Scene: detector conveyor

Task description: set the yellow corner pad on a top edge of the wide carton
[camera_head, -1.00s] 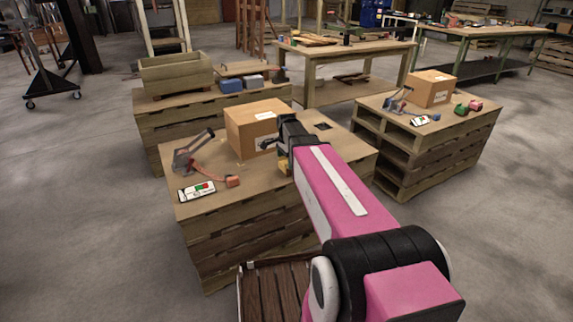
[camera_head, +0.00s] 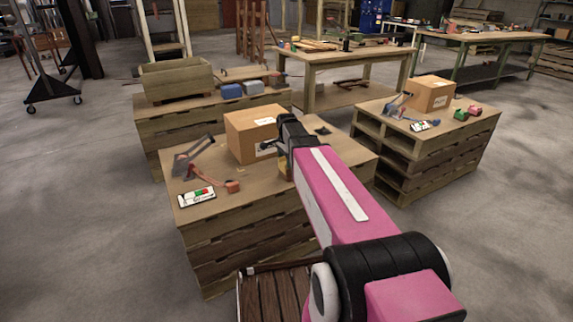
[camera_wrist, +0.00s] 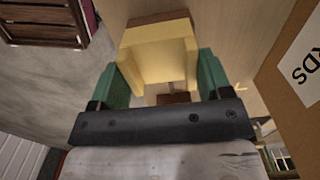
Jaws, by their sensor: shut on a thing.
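My gripper (camera_wrist: 163,82) is shut on the yellow corner pad (camera_wrist: 157,52); its green fingers press the pad from both sides. In the head view the pad (camera_head: 283,166) shows as a small yellow patch, mostly hidden by my wrist. A brown carton (camera_head: 252,136) with white labels stands on the near pallet stack, just left of my gripper. Its labelled side (camera_wrist: 300,75) fills the right of the wrist view, apart from the pad. A second carton (camera_head: 430,94) stands on the right pallet stack. I cannot tell for certain which one is called wide.
The near stack's top (camera_head: 225,195) also holds a grey-and-orange strapping tool (camera_head: 193,158), an orange piece (camera_head: 233,186) and a white card (camera_head: 197,197). A wooden crate (camera_head: 177,79) and blue-grey boxes stand behind. Open floor lies to the left.

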